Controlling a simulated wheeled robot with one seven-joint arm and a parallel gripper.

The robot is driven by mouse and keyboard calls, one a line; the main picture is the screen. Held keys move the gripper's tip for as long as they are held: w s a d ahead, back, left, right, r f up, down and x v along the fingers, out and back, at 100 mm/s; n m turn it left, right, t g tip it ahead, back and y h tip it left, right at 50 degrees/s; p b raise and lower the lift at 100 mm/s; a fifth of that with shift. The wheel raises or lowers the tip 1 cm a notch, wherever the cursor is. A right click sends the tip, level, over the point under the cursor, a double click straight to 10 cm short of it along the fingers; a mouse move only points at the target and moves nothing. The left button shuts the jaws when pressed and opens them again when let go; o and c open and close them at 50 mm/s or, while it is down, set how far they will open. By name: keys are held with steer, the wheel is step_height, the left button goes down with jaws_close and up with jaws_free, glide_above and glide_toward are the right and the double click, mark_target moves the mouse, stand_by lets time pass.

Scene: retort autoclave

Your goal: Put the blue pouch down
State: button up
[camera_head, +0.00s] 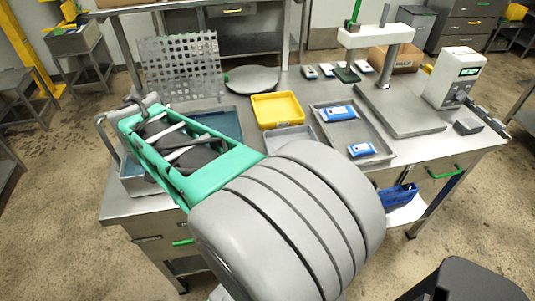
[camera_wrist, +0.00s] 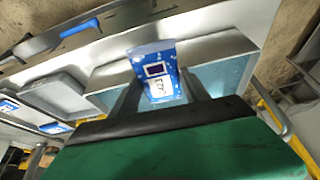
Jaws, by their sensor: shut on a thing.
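A blue pouch (camera_wrist: 165,54) with a white label and a dark panel shows in the wrist view. It stands out beyond my gripper (camera_wrist: 158,86), whose two dark fingers are shut on it from both sides. The pouch appears in front of a steel basin (camera_wrist: 228,45) with a bluish inside; I cannot tell its height above it. In the head view my arm reaches to the left over the basin (camera_head: 218,124), and the held pouch is hidden. Two other blue pouches, one farther back (camera_head: 338,113) and one nearer (camera_head: 362,150), lie in a shallow steel tray (camera_head: 383,153).
A yellow bin (camera_head: 278,109) and a small grey bin (camera_head: 290,138) stand between basin and tray. A perforated plate (camera_head: 180,68) stands upright behind, beside a round lid (camera_head: 252,79). A white press stand (camera_head: 376,37) and a display box (camera_head: 455,78) stand right. A blue holder (camera_head: 397,197) hangs at the front.

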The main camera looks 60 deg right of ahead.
steer(key=s+d+r+m+g+b, duration=0.1)
steer(key=s+d+m+g+b, duration=0.35)
steer(key=s+d+m, duration=1.2)
steer(key=shift+m+g, duration=0.45)
steer(key=shift+g, duration=0.4)
steer(key=d+f+p, duration=0.1)
steer(key=d+f, duration=0.2)
steer(key=d, duration=0.1)
steer(key=s+d+f+p, duration=0.1)
steer(key=d+f, duration=0.2)
steer(key=d, duration=0.2)
steer(key=s+d+f+p, duration=0.1)
steer(key=d+f, duration=0.2)
steer(key=d, duration=0.1)
steer(key=shift+d+f, duration=0.15)
steer(key=shift+d, duration=0.05)
step_height(320, 180, down, 3)
steer(key=shift+d+r+p, duration=0.1)
steer(key=shift+p, duration=0.45)
steer(key=shift+f, duration=0.45)
steer(key=o, duration=1.6)
steer(key=shift+r, duration=0.1)
